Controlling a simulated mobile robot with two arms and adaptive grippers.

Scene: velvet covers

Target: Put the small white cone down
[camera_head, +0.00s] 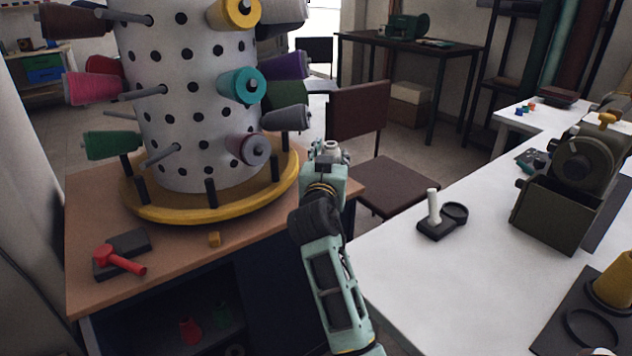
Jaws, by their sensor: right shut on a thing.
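My right gripper (331,158) is at the centre of the head view, above the right edge of the brown bench and in front of the brown chair. It is shut on the small white cone (332,145). Only a small pale end of the cone shows at the fingertips; my gripper hides the rest. My left gripper is not in view.
A perforated drum (190,95) with coloured thread cones on pegs stands on a yellow ring (165,212) on the brown bench (180,270). A red tool (120,260) lies left. The white table (400,275) bears a white post on a dark base (434,212) and an olive machine (560,205).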

